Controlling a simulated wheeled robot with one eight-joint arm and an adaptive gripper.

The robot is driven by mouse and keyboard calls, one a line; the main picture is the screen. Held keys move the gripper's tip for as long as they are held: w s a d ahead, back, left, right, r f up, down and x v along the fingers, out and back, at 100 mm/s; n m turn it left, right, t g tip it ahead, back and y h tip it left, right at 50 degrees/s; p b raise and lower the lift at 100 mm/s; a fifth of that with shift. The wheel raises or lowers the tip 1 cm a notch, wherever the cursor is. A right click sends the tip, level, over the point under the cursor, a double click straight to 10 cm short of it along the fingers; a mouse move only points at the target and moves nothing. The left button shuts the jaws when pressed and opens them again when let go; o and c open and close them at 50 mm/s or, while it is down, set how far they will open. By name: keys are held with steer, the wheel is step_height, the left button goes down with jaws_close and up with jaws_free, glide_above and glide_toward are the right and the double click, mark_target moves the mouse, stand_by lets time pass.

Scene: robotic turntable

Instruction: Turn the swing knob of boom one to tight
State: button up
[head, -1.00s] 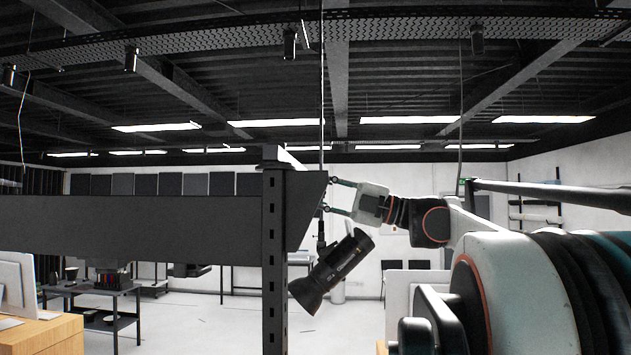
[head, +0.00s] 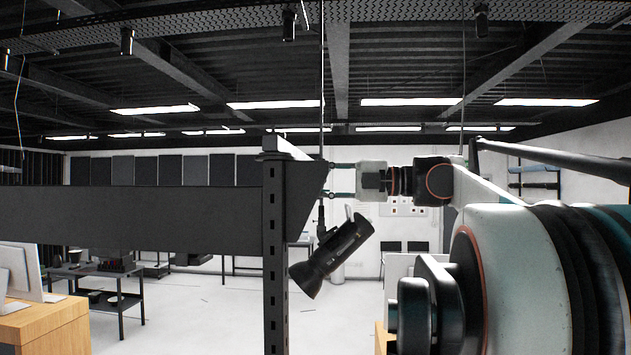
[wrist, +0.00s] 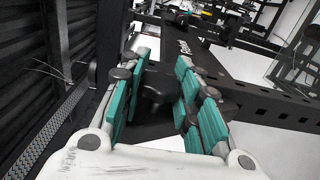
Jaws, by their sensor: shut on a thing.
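A dark boom (head: 130,218) runs level across the left of the head view to a dark upright post (head: 275,250). My gripper (head: 330,180) reaches in from the right at the boom's end, its two fingers level, one above the other. In the wrist view my gripper (wrist: 162,76) has teal-padded fingers on either side of a small black knob (wrist: 154,94), closed on it. The knob's far side and any marking on it are hidden. In the head view the bracket and fingers hide the knob.
A black spotlight (head: 335,255) hangs tilted just below my gripper, close to the post. A wooden desk (head: 45,325) with a monitor stands at lower left, and a dark table (head: 105,280) behind it. Open floor lies beyond.

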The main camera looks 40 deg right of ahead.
steer(key=o, duration=1.2)
steer(key=shift+w, duration=0.1)
steer(key=shift+c, duration=0.2)
steer(key=v, duration=1.2)
